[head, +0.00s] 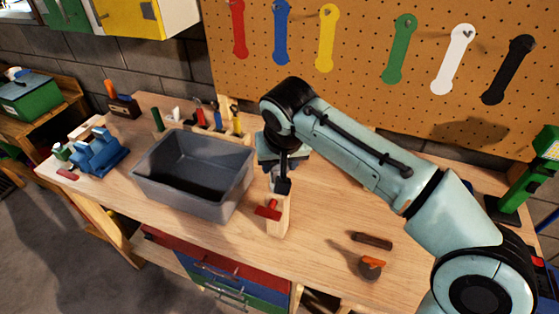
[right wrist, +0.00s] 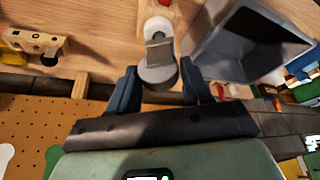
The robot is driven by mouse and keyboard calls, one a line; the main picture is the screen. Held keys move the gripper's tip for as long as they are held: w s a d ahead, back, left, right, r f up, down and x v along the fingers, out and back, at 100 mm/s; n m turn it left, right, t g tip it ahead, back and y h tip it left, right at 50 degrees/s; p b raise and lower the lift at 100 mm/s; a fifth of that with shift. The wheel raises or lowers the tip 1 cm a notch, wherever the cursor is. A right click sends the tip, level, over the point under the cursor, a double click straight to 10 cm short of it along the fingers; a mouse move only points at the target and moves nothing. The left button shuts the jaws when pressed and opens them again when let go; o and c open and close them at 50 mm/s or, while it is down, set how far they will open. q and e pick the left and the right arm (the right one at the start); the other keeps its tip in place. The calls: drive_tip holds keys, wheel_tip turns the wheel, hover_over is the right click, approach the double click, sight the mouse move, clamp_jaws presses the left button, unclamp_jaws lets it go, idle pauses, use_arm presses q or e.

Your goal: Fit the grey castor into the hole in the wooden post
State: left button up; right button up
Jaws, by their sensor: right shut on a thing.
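My right gripper (head: 281,184) is directly above the post top. In the right wrist view the right gripper (right wrist: 160,92) is shut on the grey castor (right wrist: 159,52), which sits between its two dark fingers. The castor points toward the post, partly visible at the top edge of that view. The post's hole is hidden, and I cannot tell whether the castor's stem is in it. My left gripper is not in view.
A grey bin (head: 152,189) stands just left of the post. A brown block (head: 372,241) and an orange part (head: 371,267) lie at the right front. Upright tools (head: 215,119) stand behind the bin, and a blue device (head: 98,150) is at far left.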

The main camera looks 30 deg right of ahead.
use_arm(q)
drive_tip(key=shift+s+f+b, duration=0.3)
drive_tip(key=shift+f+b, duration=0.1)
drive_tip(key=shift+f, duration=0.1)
use_arm(e)
drive_tip(key=shift+f, duration=0.7)
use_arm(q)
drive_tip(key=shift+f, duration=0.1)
use_arm(e)
drive_tip(key=shift+f, duration=0.2)
drive_tip(key=o, duration=1.2)
use_arm(q)
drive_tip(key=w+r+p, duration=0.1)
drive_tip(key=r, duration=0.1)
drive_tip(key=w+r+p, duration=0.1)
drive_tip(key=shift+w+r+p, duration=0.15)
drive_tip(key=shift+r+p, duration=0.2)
drive_tip(key=shift+p, duration=0.05)
use_arm(e)
drive_tip(key=v, duration=1.3)
drive_tip(key=shift+s+r, duration=0.1)
drive_tip(key=shift+r, duration=0.15)
drive_tip(key=shift+f, duration=0.1)
